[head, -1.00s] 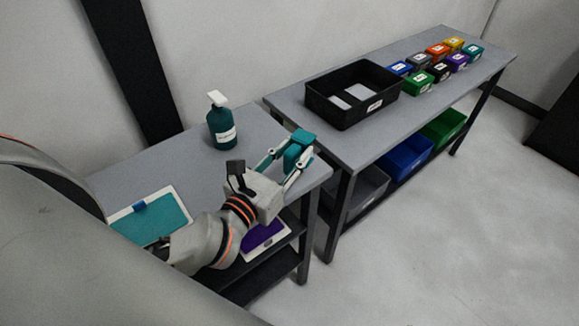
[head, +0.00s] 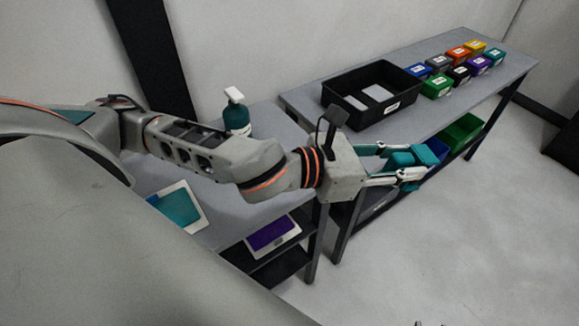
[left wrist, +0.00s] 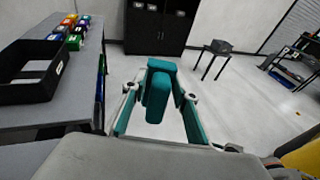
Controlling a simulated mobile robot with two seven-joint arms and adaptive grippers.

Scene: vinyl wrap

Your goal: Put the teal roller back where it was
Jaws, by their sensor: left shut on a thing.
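My left gripper (head: 402,163) is shut on the teal roller (head: 424,155), a rounded teal block. It is held out in the air, in front of the long grey table and above the floor. In the left wrist view the roller (left wrist: 158,92) stands upright between the two teal-lined fingers (left wrist: 158,112), with floor behind it. The fingers partly hide the roller in the head view. My right gripper is not in view.
A black open bin (head: 372,95) and several small coloured boxes (head: 437,86) stand on the long table. Coloured bins (head: 462,133) sit on its lower shelf. A teal pump bottle (head: 236,118) and a teal panel (head: 178,207) are on the nearer table. Open floor lies to the right.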

